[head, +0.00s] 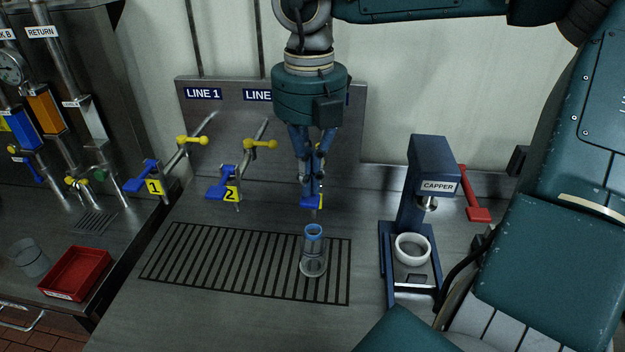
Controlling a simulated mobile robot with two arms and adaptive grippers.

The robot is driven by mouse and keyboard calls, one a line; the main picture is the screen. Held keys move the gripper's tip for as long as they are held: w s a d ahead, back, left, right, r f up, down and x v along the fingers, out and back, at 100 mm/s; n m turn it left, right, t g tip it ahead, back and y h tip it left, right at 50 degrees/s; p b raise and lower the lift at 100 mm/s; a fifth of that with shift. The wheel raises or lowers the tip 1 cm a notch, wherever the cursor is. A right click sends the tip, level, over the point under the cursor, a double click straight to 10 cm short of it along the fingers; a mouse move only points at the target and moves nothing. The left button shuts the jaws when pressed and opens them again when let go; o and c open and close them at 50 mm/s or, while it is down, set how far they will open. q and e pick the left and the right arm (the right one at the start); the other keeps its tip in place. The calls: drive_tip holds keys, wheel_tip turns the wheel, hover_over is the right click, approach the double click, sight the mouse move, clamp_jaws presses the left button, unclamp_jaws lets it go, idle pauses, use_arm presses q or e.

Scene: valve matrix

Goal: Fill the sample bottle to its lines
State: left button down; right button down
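The clear sample bottle (313,262) stands upright on the drain grate (190,257), with a blue band near its top. Whether it holds liquid is too small to tell. Line 1 tap (153,184) and line 2 tap (228,188) have blue levers and yellow knobs. A third tap (311,203) is mostly hidden behind my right gripper (312,190), which points down above and behind the bottle. Its fingers look close around the third tap's upper part; the grip itself cannot be made out. My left gripper is not in view.
A blue capper (432,180) with a red lever (474,196) and a white ring (412,248) stands right of the grate. A red tray (76,273) and a clear beaker (31,258) sit at left. The front counter is clear.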

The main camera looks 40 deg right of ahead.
sight(310, 198)
drive_tip(key=shift+f+b, duration=1.8)
drive_tip(key=shift+f, duration=0.1)
drive_tip(key=shift+r, duration=0.2)
idle(5.7)
